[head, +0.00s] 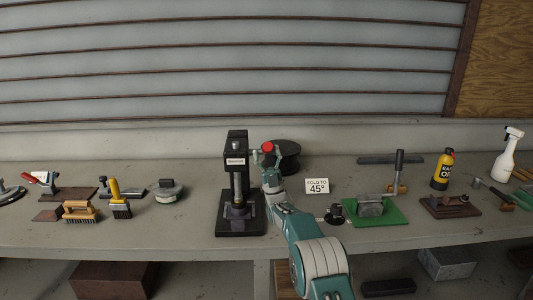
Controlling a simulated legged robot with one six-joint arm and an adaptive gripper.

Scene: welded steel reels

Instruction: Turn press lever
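A black press (237,165) with a white label stands upright on the bench near the middle of the head view, on a dark square base. A red knob (267,147), which looks like the end of the press lever, shows just right of the press's upper part. My gripper (268,158) is right at this knob, at the end of my teal arm. It overlaps the knob in the picture. Whether the fingers touch or hold it is too small to tell. The rest of the lever is not clearly visible.
A dark round reel (286,155) stands behind my gripper. A yellow-handled brush (119,198) and other tools lie left. Bench around the press base is clear.

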